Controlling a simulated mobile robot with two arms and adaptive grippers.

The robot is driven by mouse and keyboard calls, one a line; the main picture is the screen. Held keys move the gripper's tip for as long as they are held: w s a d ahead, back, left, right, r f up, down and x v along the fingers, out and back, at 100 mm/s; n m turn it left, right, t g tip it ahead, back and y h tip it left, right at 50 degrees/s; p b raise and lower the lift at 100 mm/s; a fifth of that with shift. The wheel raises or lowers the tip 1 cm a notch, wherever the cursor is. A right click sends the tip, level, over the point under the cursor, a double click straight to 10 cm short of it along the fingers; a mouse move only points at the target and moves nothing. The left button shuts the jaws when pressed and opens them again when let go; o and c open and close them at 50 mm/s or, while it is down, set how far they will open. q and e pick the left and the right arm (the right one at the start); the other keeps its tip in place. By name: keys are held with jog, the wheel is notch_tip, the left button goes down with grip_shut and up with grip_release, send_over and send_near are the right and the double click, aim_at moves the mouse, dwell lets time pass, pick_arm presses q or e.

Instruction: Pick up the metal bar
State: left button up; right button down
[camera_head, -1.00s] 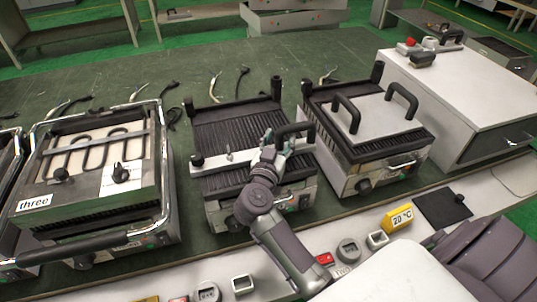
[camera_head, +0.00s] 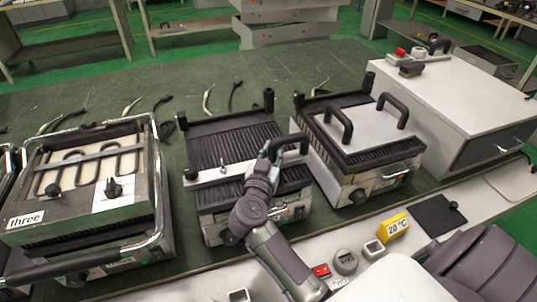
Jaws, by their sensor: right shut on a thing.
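The metal bar (camera_head: 208,175) is a light, flat strip lying across the ribbed middle grill (camera_head: 226,136). A black knob is at its left end and a black arched handle (camera_head: 292,139) at its right. My right gripper (camera_head: 272,149) is at the right part of the bar, shut on the handle. My own wrist hides the fingertips and part of the bar. I cannot tell whether the bar is clear of the grill. My left gripper is not in view.
A grill marked three (camera_head: 28,218) with a bent heating element (camera_head: 84,166) stands left. A grill with a two-handled plate (camera_head: 366,129) stands right, close to the bar. A white box (camera_head: 440,90) is farther right.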

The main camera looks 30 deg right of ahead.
notch_tip(320, 180, up, 5)
jog(key=shift+f+p, duration=0.1)
jog(key=shift+p, duration=0.75)
jog(key=s+d+r+p, duration=0.3)
jog(key=d+r, duration=0.3)
jog(key=d, duration=0.5)
jog(key=n+t+y+p, duration=0.1)
jog(key=n+t+y, duration=0.4)
jog(key=n+y, duration=0.15)
send_near(273, 141)
notch_tip(273, 141, up, 5)
jog(key=s+a+f+n+t+y, duration=0.1)
jog(key=s+a+f+n+y, duration=0.1)
jog(key=s+a+y, duration=0.4)
jog(key=a+n+y, duration=0.1)
jog(key=a, duration=0.3)
jog(key=shift+s, duration=0.3)
jog(key=shift+d, duration=0.1)
